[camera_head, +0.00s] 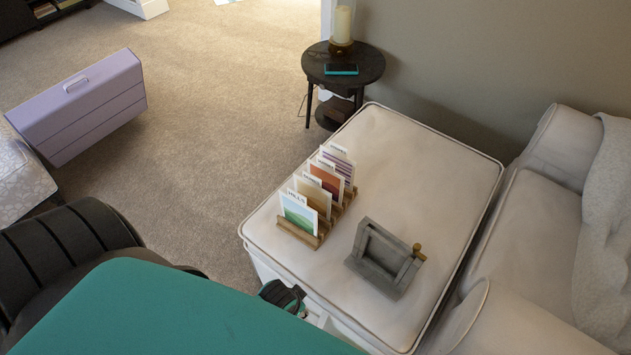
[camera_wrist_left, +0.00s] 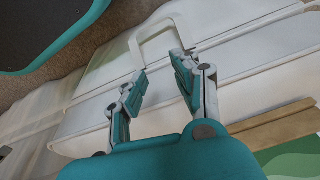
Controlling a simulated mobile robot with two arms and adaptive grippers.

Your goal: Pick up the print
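Several prints stand upright in a slatted wooden rack (camera_head: 317,237) on the white padded ottoman (camera_head: 400,143). The front print, labelled HILLS (camera_head: 298,212), shows green and blue. Behind it are a tan print (camera_head: 314,195), an orange-red print (camera_head: 327,178) and a purple-striped print (camera_head: 340,162). In the left wrist view, my left gripper (camera_wrist_left: 159,70) is open and empty beside the ottoman's side. A wooden rack bar (camera_wrist_left: 275,127) and part of a green print (camera_wrist_left: 292,157) show at lower right there, outside the fingers. My right gripper is not in view.
A grey frame-like stand (camera_head: 384,257) with a brass knob sits right of the rack. A round dark side table (camera_head: 343,66) holds a candle (camera_head: 341,24) and a phone-like object. A white sofa (camera_head: 540,235) adjoins on the right. A lilac case (camera_head: 85,105) stands on open carpet at left.

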